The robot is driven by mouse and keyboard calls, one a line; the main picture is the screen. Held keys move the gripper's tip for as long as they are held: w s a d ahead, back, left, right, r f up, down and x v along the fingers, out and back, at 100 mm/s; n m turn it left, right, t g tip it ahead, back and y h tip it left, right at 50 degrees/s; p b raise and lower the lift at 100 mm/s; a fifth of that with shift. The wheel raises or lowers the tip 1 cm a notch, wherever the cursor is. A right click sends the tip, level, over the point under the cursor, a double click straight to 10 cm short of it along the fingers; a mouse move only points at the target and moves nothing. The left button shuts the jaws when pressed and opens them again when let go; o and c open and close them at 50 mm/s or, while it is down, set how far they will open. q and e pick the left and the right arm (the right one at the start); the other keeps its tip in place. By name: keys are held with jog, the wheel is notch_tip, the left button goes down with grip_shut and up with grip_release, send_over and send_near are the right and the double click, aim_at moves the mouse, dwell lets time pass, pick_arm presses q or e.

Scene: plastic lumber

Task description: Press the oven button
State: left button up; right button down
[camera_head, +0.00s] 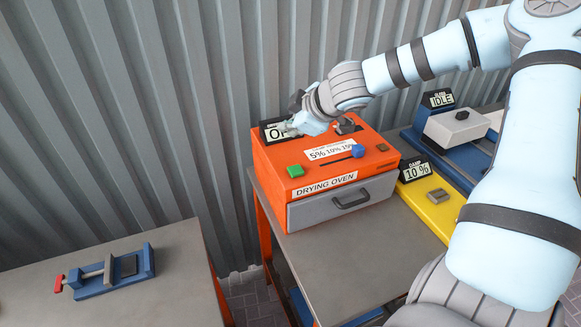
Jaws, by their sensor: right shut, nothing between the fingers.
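The orange drying oven (275,190) stands on a grey-topped table, with a grey drawer front (325,203) and black handle. A blue knob (357,151) sits further right beside a white percentage scale (330,148). A black display (270,130) stands at the back, its text partly hidden by my gripper. My right gripper (293,127) is shut and empty over the back of the oven top, beyond the green button and apart from it. My left gripper is not in view.
A yellow meter (433,212) with a "10 %" display (416,172) is right of the oven. A blue machine with an "IDLE" display (438,99) stands behind it. A blue vise (119,271) lies on the left table (170,290). A corrugated wall (120,110) closes the back.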

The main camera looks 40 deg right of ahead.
aim_at(293, 171)
jog(key=f+b, duration=0.5)
jog(key=f, duration=0.1)
jog(key=f+b, duration=0.3)
jog(key=shift+s+d+b, duration=0.2)
jog(key=shift+d+b, duration=0.1)
jog(key=shift+d, duration=0.1)
jog(key=shift+a, duration=0.1)
jog(key=shift+r, duration=0.1)
dwell(0.8)
jog(key=shift+f+b, duration=0.3)
jog(key=shift+f, duration=0.15)
